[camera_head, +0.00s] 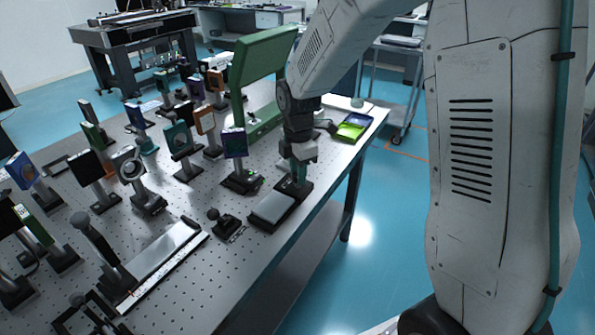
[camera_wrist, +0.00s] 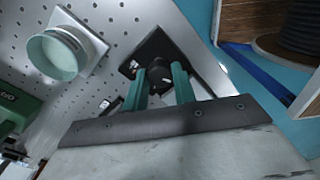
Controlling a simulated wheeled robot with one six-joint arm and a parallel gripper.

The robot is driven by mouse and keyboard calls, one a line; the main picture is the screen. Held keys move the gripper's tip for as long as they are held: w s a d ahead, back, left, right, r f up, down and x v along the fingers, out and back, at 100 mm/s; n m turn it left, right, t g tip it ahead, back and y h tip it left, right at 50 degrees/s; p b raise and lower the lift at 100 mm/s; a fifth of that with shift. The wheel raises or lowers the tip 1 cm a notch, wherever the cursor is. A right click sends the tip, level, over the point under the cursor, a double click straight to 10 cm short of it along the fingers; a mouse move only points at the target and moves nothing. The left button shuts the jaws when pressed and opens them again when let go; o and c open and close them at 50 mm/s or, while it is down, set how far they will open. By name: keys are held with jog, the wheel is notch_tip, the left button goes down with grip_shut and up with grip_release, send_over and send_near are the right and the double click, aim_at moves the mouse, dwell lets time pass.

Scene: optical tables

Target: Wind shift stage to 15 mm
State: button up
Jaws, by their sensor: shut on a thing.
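The shift stage (camera_head: 271,207) lies near the right edge of the perforated table, a low stage with a pale flat top and dark ends. My gripper (camera_head: 299,177) reaches down from above to its dark far end. In the wrist view, the green fingers of my gripper (camera_wrist: 160,80) stand on either side of a small dark round part, which looks like the stage's knob (camera_wrist: 158,74), in front of a black block (camera_wrist: 151,52). The gripper is shut on this part. The fingers hide some of it. I cannot read any scale or setting.
Several posts with optics crowd the optical table (camera_head: 185,262) to the left. A small dark post base (camera_head: 226,222) stands close left of the stage. A green and dark tray (camera_head: 354,127) lies at the far right corner. Open floor lies right of the table.

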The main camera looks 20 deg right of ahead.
jog(key=m, duration=0.5)
jog(key=shift+m, duration=0.4)
jog(key=m, duration=0.5)
jog(key=shift+m, duration=0.3)
jog(key=m, duration=1)
jog(key=shift+m, duration=0.4)
jog(key=o, duration=1)
